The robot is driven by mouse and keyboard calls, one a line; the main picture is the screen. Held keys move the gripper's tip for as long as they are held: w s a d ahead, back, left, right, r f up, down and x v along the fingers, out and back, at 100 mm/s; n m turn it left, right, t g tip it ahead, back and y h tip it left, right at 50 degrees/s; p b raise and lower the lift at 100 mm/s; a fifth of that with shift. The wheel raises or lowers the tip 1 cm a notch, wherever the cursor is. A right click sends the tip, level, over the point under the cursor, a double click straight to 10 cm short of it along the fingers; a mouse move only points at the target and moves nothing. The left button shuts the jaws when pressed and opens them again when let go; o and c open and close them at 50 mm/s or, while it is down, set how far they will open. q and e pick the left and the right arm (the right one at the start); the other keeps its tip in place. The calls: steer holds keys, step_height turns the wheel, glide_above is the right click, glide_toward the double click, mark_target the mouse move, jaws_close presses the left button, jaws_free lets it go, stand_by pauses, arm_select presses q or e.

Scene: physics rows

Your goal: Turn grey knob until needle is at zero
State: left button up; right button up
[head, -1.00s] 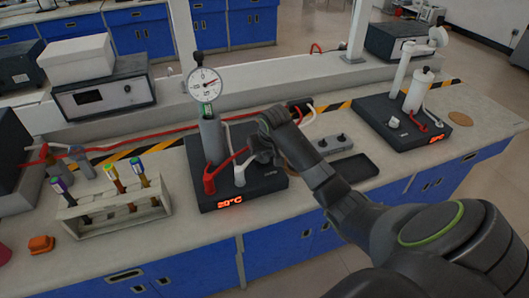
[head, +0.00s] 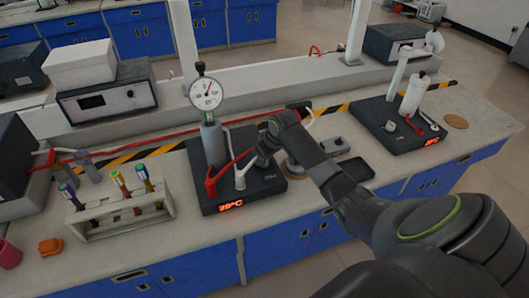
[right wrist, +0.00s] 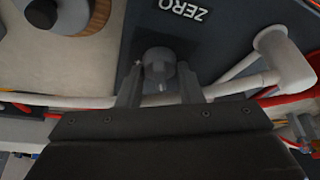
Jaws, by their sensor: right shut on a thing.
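The round white dial gauge (head: 206,94) stands upright on a grey cylinder (head: 212,140) at the back left of the dark instrument base (head: 262,190). Its needle is small; I cannot read whether it is at zero. My right gripper (head: 260,160) is at the base's right side, over the knob, which it hides in the head view. In the right wrist view the grey knob (right wrist: 158,62) sits between the two fingertips of the right gripper (right wrist: 158,84), beside a "ZERO" label (right wrist: 186,14). The right gripper is shut on the knob. My left gripper is out of view.
A red tube (head: 211,184) and a white tube (head: 240,178) rise from the base close to my right gripper. A test-tube rack (head: 110,222) stands at left. A second instrument (head: 398,130) stands at right, with a dark tray (head: 355,170) between.

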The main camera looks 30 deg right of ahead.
steer(key=shift+d+r+n+y+p, duration=0.1)
steer(key=shift+n+y+p, duration=0.35)
steer(key=shift+n, duration=1.05)
steer(key=o, duration=1)
steer(key=shift+c, duration=0.2)
steer(key=b+v, duration=0.1)
steer(key=v, duration=1.6)
steer(key=shift+w+d+r+b, duration=0.2)
steer(key=shift+b, duration=0.15)
